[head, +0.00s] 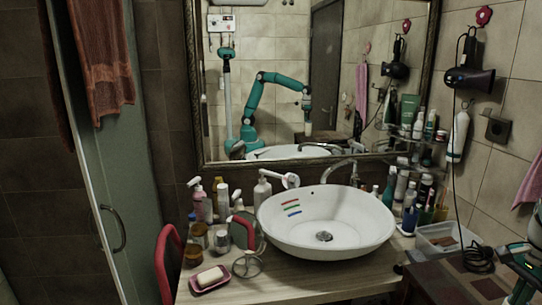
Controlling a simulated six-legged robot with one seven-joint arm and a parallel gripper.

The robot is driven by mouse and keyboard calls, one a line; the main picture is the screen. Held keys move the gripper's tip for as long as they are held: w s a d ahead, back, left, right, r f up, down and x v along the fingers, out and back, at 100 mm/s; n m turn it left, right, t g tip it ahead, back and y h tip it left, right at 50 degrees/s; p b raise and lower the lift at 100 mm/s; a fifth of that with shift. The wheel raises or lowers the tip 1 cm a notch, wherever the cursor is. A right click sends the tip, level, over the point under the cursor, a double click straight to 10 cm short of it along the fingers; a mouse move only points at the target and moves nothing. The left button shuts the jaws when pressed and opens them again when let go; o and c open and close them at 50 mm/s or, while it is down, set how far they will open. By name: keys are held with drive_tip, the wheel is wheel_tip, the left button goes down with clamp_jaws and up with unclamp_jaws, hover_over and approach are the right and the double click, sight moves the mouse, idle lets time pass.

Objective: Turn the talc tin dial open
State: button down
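I cannot pick out the talc tin or its dial for sure. A small pale tin-like container (222,241) stands among jars on the counter left of the basin, but its top is too small to read. My gripper appears apart from the counter containers.
A white basin (325,240) fills the counter's middle, with a faucet behind. Bottles and jars crowd both sides. A soap dish (210,281), a small round mirror (245,231) and a red chair (168,264) are at left. A clear box (447,238) and brown chest (450,285) are at right.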

drive_tip(key=shift+w+a, duration=0.15)
drive_tip(key=shift+w, duration=0.35)
drive_tip(key=shift+w, duration=0.4)
idle(0.4)
wheel_tip(320, 180, up, 6)
drive_tip(key=shift+a, duration=0.3)
idle(0.5)
drive_tip(key=shift+w, duration=0.1)
